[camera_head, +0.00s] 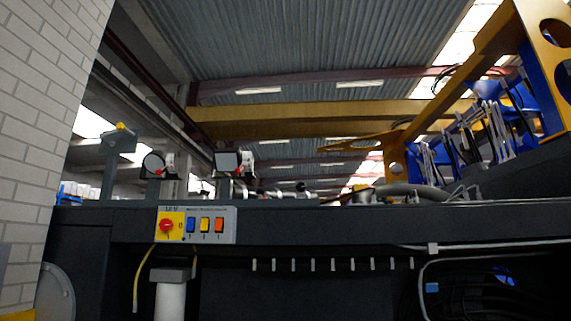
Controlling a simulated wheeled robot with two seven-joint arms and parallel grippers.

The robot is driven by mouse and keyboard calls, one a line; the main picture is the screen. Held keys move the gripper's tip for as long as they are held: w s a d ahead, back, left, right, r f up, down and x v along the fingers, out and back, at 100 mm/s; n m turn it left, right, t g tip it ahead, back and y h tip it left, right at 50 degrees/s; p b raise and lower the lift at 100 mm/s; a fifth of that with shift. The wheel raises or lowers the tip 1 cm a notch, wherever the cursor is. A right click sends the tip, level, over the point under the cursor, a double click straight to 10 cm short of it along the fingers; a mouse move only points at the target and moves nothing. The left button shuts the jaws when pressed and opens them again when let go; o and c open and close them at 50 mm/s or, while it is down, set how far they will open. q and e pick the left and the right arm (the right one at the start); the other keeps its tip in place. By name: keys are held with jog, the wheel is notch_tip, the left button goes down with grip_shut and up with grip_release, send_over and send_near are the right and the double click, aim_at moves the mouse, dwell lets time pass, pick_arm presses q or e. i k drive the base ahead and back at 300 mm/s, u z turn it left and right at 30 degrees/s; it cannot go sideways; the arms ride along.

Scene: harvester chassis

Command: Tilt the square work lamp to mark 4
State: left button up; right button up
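The square work lamp (228,162) stands on top of the dark chassis beam, left of the middle. It has a pale square face in a dark frame, with a white scale-like part and a small red spot at its right side. The marks are too small to read, so I cannot tell its tilt setting. Neither of my grippers is in view.
A control panel (196,225) with a red knob and blue, yellow and orange switches is on the front of the dark beam (330,222). A grey post with a yellow top (119,138) stands farther left. Yellow and blue machinery (480,110) rises at right.

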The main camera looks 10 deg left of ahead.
aim_at(227, 159)
jog(key=z, duration=0.2)
jog(key=k, duration=0.55)
jog(key=z, duration=0.7)
jog(key=i, duration=1.65)
jog(key=u, duration=1)
